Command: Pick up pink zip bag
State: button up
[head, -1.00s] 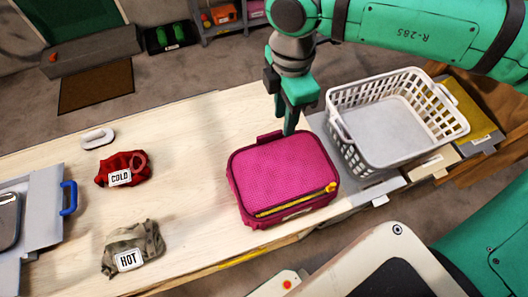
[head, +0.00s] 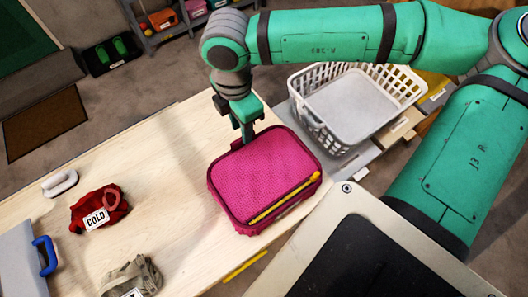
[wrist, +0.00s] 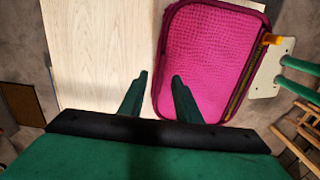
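The pink zip bag (head: 265,175) lies flat on the pale wooden table, with a yellow zip along its front edge. It also shows in the wrist view (wrist: 212,60), with an orange zip pull at its right. My gripper (head: 248,136) points down at the bag's back edge, by the small handle there. In the wrist view my gripper's two fingers (wrist: 159,78) are apart, one over bare table and one over the bag, with the bag's edge between them in the picture. I cannot tell whether they touch the bag.
A white laundry basket (head: 316,121) stands right of the bag. A red "COLD" bag (head: 112,199), a grey-green bag (head: 130,275), a white handle-like item (head: 60,183) and a blue handle (head: 46,256) are at left. The table (head: 160,150) between is clear.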

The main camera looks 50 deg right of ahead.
jog(key=shift+a+f, duration=0.1)
jog(key=shift+f, duration=1.35)
jog(key=shift+c, duration=0.2)
grip_shut()
